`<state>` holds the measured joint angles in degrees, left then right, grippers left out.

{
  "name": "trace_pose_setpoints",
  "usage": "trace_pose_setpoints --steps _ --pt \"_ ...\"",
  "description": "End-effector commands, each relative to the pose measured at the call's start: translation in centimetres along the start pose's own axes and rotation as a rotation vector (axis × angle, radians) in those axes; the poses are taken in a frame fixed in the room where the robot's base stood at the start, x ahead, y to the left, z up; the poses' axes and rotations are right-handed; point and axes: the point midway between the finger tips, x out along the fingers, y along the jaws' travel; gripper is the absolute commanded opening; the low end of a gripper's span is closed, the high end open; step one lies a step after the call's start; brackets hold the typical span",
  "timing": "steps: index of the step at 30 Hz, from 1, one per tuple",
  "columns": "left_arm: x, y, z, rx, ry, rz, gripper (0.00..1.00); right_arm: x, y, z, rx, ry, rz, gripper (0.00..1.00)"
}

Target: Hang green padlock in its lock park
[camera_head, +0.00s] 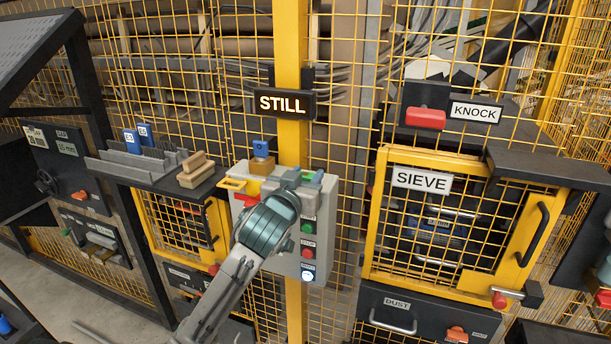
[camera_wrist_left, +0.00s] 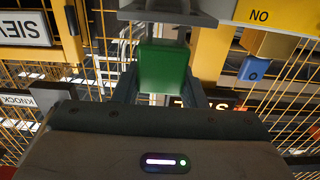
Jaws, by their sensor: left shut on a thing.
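The green padlock (camera_wrist_left: 165,66) is between the two fingers of my left gripper (camera_wrist_left: 165,92) in the left wrist view. Its shackle end lies by a grey bracket (camera_wrist_left: 168,14); I cannot tell whether it is hooked on it. In the head view my left gripper (camera_head: 300,180) is at the top of the grey control box (camera_head: 318,245), and only a small green part (camera_head: 315,177) shows beside it. The gripper hides much of the box's top. I cannot identify the lock park for certain. My right gripper is not in view.
A blue-topped brass padlock (camera_head: 262,162) stands behind the box, near a yellow bracket (camera_head: 234,184). A yellow post (camera_head: 291,50) carries the lit STILL sign (camera_head: 284,104). The SIEVE gate (camera_head: 380,215) is to the right, and a dark shelf (camera_head: 150,178) to the left.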

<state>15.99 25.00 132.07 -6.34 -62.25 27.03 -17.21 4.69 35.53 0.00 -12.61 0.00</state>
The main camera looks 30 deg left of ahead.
Motion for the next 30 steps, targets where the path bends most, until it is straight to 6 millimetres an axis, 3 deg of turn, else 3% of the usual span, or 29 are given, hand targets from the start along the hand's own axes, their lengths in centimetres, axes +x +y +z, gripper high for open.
trace_pose_setpoints --steps 19,20,23,24,30 --pt "0.0 0.0 1.7 0.0 0.0 0.0 0.13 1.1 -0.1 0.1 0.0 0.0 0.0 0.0" --pt "0.0 0.0 1.7 0.0 0.0 0.0 0.4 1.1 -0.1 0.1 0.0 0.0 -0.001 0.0" --pt "0.0 0.0 1.6 0.0 0.0 0.0 0.59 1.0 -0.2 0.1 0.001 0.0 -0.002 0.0" --pt "0.0 0.0 1.6 0.0 0.0 0.0 0.63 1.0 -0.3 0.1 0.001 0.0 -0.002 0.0" --pt "0.0 0.0 1.6 0.0 -0.001 0.0 0.63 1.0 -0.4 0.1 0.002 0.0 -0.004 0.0"
